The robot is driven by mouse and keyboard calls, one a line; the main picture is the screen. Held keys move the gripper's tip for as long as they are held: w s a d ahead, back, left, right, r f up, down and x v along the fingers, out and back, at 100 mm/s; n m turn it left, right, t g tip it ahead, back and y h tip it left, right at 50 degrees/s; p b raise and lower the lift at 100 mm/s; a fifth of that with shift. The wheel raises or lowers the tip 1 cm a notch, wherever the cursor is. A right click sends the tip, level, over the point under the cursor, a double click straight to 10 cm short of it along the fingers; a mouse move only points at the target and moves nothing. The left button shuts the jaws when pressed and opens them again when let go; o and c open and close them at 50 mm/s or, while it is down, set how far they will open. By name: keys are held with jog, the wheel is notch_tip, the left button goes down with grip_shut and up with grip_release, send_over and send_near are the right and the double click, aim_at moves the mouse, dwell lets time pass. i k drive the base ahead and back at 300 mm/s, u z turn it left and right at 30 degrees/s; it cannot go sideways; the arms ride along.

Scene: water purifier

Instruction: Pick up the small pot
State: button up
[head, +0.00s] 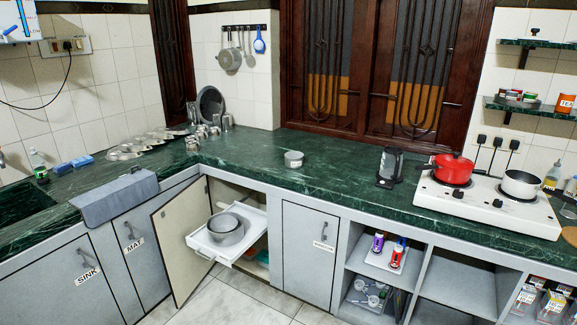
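Grey pots (226,236) sit on a white pull-out tray (204,247) in the open cabinet under the counter. They overlap, with a round rim in front and another behind, and I cannot tell whether one is nested in the other. A small grey round container (293,159) stands alone on the green counter, left of the stove. A red pot (453,168) and a white pot with a dark inside (520,184) sit on the white stove. I cannot tell which of these is the small pot. My gripper is not in view.
The cabinet door (178,239) stands open to the left of the tray. The green marble counter (345,185) is mostly clear in the middle. Tiled floor (255,298) in front is free.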

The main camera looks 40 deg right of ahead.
aim_at(293, 160)
jog(key=z, duration=0.1)
jog(key=i, duration=1)
jog(key=u, duration=0.15)
jog(key=k, duration=0.9)
jog(key=z, duration=0.15)
jog(key=i, duration=0.65)
jog(key=u, duration=0.05)
